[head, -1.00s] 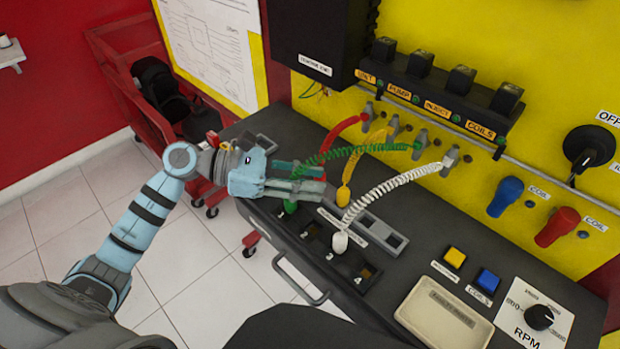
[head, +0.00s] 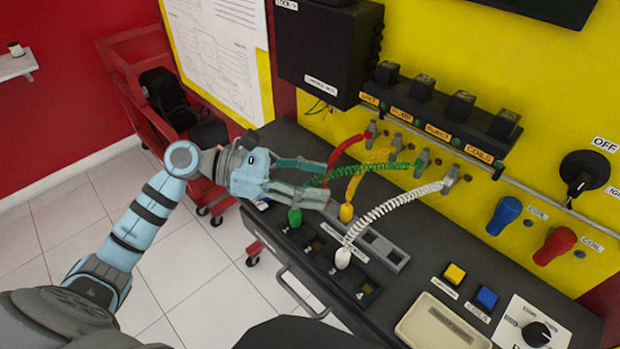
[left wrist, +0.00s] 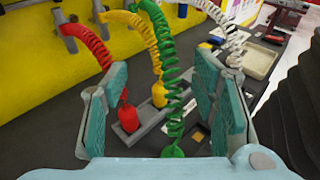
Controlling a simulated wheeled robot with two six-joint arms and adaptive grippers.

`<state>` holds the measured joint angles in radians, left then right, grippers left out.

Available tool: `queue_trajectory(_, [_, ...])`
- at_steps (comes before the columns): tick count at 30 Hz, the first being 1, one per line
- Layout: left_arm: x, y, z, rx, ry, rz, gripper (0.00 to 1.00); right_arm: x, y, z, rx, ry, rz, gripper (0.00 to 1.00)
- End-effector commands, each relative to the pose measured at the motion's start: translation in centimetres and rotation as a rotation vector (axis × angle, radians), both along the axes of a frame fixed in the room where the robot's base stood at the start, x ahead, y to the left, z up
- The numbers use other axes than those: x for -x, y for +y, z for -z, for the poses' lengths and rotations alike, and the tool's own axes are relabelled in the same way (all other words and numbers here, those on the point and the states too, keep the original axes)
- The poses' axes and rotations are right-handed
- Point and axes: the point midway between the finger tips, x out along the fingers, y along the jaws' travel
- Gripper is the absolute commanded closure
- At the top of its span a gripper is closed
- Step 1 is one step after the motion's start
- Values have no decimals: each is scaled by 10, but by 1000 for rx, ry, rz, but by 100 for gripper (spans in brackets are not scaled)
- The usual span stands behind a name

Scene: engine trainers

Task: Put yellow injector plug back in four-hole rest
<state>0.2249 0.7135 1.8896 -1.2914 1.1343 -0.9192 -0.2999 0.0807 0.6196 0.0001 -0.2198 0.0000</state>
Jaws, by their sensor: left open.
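The yellow injector plug (head: 346,212) hangs on a yellow coiled cord and stands at the grey four-hole rest (head: 398,262). In the left wrist view the plug (left wrist: 159,95) is upright at the rest, beyond the red plug (left wrist: 124,118); I cannot tell whether it is fully seated. My left gripper (head: 328,182) is open, its fingers apart and empty. In the left wrist view the green cord passes between its fingers (left wrist: 162,75) and the camera's view of the plugs. My right gripper is not in view.
The green plug (head: 295,217) and white plug (head: 342,258) stand at the dark numbered sockets on the bench's front edge. Green (head: 370,165) and white (head: 395,210) coiled cords cross the space over the bench. A beige tray (head: 412,325) lies to the right.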

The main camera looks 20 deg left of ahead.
Motion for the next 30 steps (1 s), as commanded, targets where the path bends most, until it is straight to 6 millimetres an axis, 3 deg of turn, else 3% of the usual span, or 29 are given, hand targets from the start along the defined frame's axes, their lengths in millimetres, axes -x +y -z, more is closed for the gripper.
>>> queue_trajectory(5, [6, 15, -1, -6, 2, 0, 47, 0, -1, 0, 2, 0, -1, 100])
queue_trajectory(12, [31, 73, -13, -12, 11, 0, 47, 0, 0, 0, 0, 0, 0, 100])
queue_trajectory(16, [41, 95, -18, -9, 11, 3, 47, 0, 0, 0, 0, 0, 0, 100])
queue_trajectory(21, [45, 107, -24, -5, 4, 1, 47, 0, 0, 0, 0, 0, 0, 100])
queue_trajectory(30, [45, 108, -25, -1, 0, -1, 47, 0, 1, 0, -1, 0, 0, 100])
